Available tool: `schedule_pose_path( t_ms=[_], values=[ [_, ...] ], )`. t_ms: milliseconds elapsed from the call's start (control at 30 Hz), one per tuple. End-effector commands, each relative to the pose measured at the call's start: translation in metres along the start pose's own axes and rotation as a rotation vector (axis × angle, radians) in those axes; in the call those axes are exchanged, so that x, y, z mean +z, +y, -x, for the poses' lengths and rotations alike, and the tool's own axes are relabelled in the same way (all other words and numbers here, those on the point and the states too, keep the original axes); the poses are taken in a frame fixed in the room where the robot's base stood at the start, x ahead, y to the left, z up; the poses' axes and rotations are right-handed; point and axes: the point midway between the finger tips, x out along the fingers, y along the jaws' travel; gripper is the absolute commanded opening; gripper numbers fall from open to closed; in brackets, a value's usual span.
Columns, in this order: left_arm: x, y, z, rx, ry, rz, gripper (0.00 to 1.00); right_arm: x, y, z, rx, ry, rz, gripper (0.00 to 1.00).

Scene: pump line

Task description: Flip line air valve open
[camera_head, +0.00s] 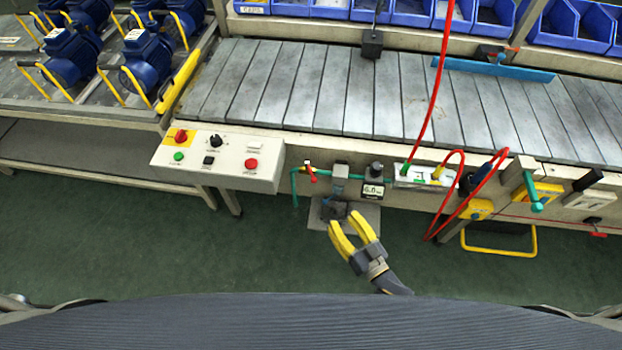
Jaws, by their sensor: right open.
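The line air valve (308,168) sits on the green air pipe at the front of the line, right of the control panel. Its small red lever (313,176) appears to point down, across the pipe. The lever is small, so its exact angle is hard to tell. My right gripper (346,221) has yellow fingers, which are spread apart and empty. It is below and right of the valve in the picture, apart from the lever. My left gripper is not in view.
The control panel (217,160) stands left of the valve. A pressure display (373,191) and a filter unit (340,178) are close on its right. Red hoses (441,85) hang farther right. A grey plate (370,217) lies behind the gripper. Blue pumps (147,61) stand upper left.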

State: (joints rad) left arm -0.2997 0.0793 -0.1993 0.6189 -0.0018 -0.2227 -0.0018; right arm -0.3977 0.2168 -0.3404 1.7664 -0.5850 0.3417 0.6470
Motion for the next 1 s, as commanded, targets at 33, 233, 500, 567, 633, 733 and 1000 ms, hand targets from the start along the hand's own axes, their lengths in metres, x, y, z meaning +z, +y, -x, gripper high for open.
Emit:
schedule_pose_path(
  t_ms=[33,233,500,567,633,733,1000],
  values=[
    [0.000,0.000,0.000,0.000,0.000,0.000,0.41,0.000,0.000,-0.006,0.000,0.001,0.000,0.41],
    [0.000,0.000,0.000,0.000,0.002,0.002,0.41,0.000,0.000,-0.038,0.001,0.002,0.001,0.41],
    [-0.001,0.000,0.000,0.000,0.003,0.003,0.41,-0.001,0.000,-0.087,0.001,0.002,0.001,0.41],
    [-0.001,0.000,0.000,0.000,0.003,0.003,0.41,0.000,0.000,-0.099,0.001,0.001,0.001,0.41],
    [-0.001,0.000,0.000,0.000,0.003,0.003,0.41,0.000,0.000,-0.110,0.001,0.001,0.001,0.41],
    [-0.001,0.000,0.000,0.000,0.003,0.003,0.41,0.000,0.000,-0.126,0.002,0.000,0.001,0.41],
    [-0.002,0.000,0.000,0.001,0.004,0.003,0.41,0.000,0.001,-0.156,0.002,0.000,0.002,0.41]
  ],
)
